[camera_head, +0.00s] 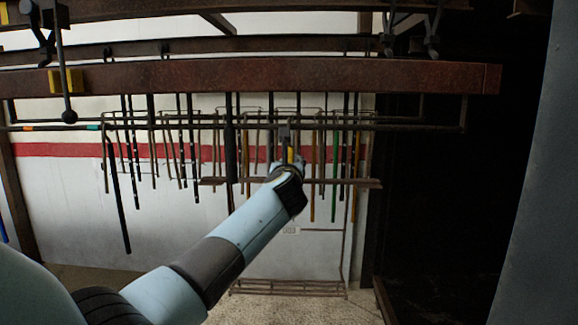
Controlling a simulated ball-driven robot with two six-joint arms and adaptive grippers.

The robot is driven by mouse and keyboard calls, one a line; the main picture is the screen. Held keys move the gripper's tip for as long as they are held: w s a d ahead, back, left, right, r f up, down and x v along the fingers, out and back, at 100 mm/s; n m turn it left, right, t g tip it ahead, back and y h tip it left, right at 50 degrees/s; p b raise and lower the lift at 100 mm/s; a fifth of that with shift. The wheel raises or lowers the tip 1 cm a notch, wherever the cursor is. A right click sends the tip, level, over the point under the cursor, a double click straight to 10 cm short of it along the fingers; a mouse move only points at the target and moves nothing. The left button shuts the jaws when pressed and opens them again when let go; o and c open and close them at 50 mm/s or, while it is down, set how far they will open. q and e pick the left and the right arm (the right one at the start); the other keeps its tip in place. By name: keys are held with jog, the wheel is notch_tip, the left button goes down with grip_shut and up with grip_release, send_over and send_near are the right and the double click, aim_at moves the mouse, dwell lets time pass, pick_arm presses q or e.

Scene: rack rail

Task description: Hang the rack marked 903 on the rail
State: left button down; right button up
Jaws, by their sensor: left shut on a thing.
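A wire rack (343,240) stands upright in the middle, with a slatted bottom shelf (288,288) low near the floor. A small white label (291,231) shows on it; its digits are tiny but look like 903. My left gripper (287,148) is shut at the rack's upper part, and my forearm hides much of the rack's left side. The exact bar between the fingers is too small to tell. A thin dark rail (400,127) runs across behind and above the gripper. I cannot tell whether the rack touches it. My right gripper is out of view.
A thick rusty beam (420,77) crosses the upper view in front. Several dark, orange and green rods hang below, including a long dark one (119,195) at the left. A knobbed lever (68,100) hangs at upper left. Bare floor (330,312) shows below.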

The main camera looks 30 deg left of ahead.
pick_arm(q)
jog(key=shift+f, duration=0.25)
dwell(0.3)
jog(key=c, duration=1.1)
grip_release()
jog(key=o, duration=0.3)
jog(key=shift+f, duration=0.1)
jog(key=shift+s, duration=0.1)
jog(key=p+v, duration=0.3)
jog(key=v, duration=0.8)
